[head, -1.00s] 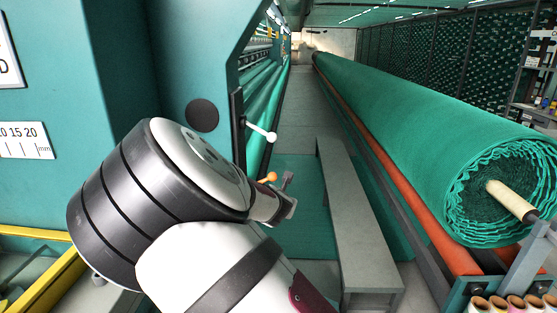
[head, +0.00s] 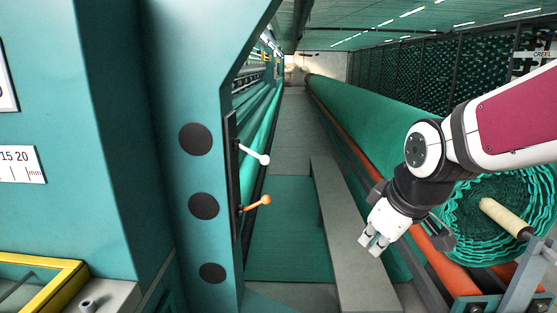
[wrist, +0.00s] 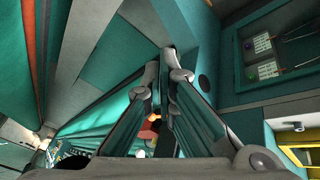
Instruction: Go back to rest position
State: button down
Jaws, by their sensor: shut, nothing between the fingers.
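My gripper (head: 373,243) is at the right of the head view, shut and empty, pointing down and to the left. It hangs in front of the green netting roll and above the grey bench, touching neither as far as I can see. In the wrist view my gripper's fingers (wrist: 163,55) converge toward their tips with nothing held. A white-knobbed lever (head: 262,159) and an orange-knobbed lever (head: 264,200) stick out from the teal machine's slotted panel, well left of my gripper.
The teal machine (head: 185,90) fills the left side. A large green netting roll (head: 365,115) lies along the right, above an orange roller (head: 432,246). A long grey bench (head: 350,262) stands between them. The grey aisle (head: 297,140) runs clear toward the back.

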jog(key=s+d+r+m, duration=0.1)
jog(key=s+m, duration=0.3)
jog(key=s, duration=0.5)
jog(key=s+r+m, duration=0.3)
jog(key=s+m, duration=0.1)
jog(key=s, duration=0.4)
jog(key=shift+s+d+h, duration=0.3)
jog(key=shift+s+d, duration=0.05)
jog(key=shift+s, duration=0.05)
